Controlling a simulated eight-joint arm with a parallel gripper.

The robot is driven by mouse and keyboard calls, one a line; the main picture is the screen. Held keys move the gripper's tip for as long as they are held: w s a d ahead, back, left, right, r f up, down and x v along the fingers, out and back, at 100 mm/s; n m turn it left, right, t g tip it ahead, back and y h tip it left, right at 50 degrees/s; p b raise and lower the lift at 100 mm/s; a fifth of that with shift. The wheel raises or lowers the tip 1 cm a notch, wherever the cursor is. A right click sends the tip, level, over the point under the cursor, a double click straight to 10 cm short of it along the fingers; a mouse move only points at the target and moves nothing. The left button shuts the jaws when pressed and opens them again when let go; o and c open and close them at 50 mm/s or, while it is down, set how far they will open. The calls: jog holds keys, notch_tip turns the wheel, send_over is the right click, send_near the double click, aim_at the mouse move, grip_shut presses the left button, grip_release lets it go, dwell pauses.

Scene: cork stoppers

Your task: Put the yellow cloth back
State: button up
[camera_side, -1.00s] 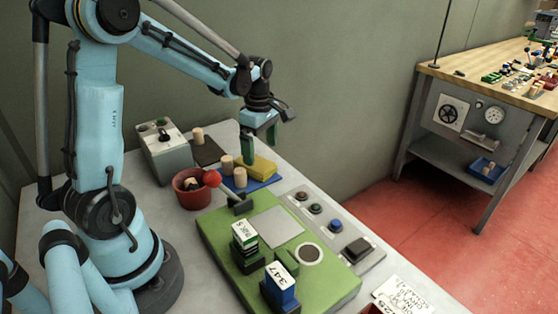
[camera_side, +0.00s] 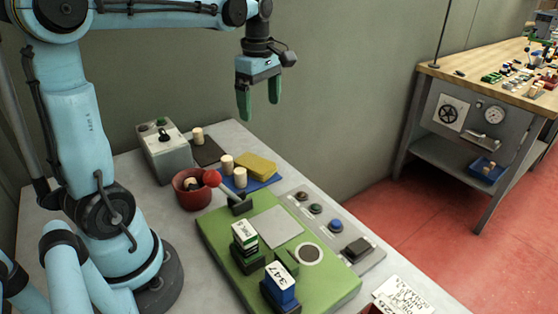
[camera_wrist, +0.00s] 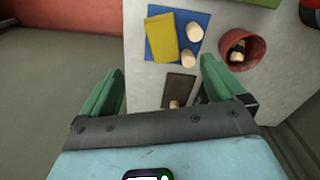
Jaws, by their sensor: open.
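The yellow cloth (camera_side: 256,164) lies folded flat on a blue mat (camera_side: 263,183) near the back edge of the bench. In the wrist view the cloth (camera_wrist: 162,38) covers the left part of the blue mat (camera_wrist: 204,17). Two cork stoppers stand beside it, one cork (camera_side: 240,177) on the mat and one cork (camera_side: 227,164) at its edge. My gripper (camera_side: 258,112) is open and empty, its green fingers pointing down well above the bench and the cloth. In the wrist view my gripper (camera_wrist: 160,80) shows its two fingers wide apart.
A red bowl (camera_side: 192,190) holding dark-and-pale pieces stands left of the mat. A dark mat (camera_side: 207,151) with another cork (camera_side: 197,136) lies behind. A red-knobbed lever (camera_side: 212,177) rises from the green plate (camera_side: 222,226), close to the corks. A grey control box (camera_side: 166,154) stands at back left.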

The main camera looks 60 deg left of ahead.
jog(key=s+d+f+m+t, duration=0.2)
jog(key=s+d+m+t, duration=0.1)
jog(key=d+m, duration=0.4)
jog(key=s+d+f+m+t, duration=0.3)
jog(key=d+m, duration=0.4)
jog(key=m, duration=0.7)
jog(key=shift+s+m+t, duration=0.3)
jog(key=shift+s+t, duration=0.15)
jog(key=shift+t, duration=0.05)
